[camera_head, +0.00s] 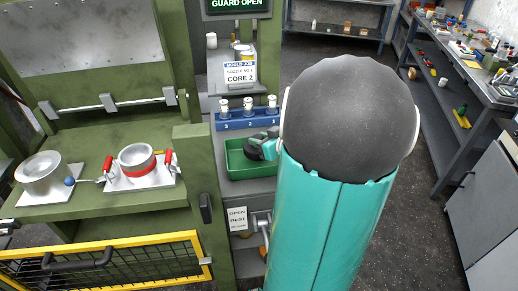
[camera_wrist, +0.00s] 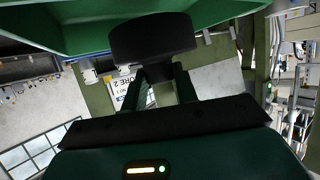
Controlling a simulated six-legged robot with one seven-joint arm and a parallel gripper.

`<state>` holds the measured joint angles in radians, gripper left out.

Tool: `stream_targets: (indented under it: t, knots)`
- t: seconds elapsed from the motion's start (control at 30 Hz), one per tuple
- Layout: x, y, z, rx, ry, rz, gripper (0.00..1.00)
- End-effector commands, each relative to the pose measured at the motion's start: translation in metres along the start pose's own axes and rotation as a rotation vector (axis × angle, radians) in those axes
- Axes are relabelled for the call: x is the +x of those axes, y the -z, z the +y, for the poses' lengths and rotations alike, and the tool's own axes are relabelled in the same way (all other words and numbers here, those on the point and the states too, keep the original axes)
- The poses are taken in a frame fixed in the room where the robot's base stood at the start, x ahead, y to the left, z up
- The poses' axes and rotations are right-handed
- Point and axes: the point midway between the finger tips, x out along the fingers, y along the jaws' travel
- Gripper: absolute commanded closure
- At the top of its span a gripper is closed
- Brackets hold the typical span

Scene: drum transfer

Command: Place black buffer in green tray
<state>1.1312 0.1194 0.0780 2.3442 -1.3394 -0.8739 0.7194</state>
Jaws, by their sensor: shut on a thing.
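The black buffer (camera_head: 253,150) is a dark round piece at the green tray (camera_head: 240,174), over its right part in the head view. My gripper (camera_head: 266,147) reaches in from the right, and my arm hides part of the tray's right end. In the wrist view, the buffer (camera_wrist: 152,38) sits between the tips of my gripper's fingers (camera_wrist: 160,72), which are shut on it. The green tray (camera_wrist: 85,35) shows beside and behind it there. I cannot tell whether the buffer touches the tray floor.
A blue rack (camera_head: 247,119) with three numbered pieces stands just behind the tray. A job card (camera_head: 240,74) reads "CORE 2". The green press bed (camera_head: 95,185) at left holds two metal pieces on plates. A yellow-framed mesh guard (camera_head: 105,262) is below.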

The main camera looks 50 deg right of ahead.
Motion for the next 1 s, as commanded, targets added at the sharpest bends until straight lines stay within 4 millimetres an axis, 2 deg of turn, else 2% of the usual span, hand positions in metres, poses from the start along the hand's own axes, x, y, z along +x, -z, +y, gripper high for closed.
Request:
stream_targets:
  t: [0.23, 0.63, 0.67, 0.77, 1.0]
  knots:
    - [0.015, -0.03, 0.0, 0.003, 0.002, 0.0, 1.0]
    - [0.021, -0.035, 0.0, 0.0, 0.002, 0.001, 1.0]
    - [0.021, -0.035, 0.0, 0.0, 0.002, 0.0, 0.69]
    - [0.02, -0.035, 0.0, 0.0, 0.002, 0.0, 0.49]
    - [0.02, -0.035, 0.0, -0.001, 0.002, 0.0, 0.49]
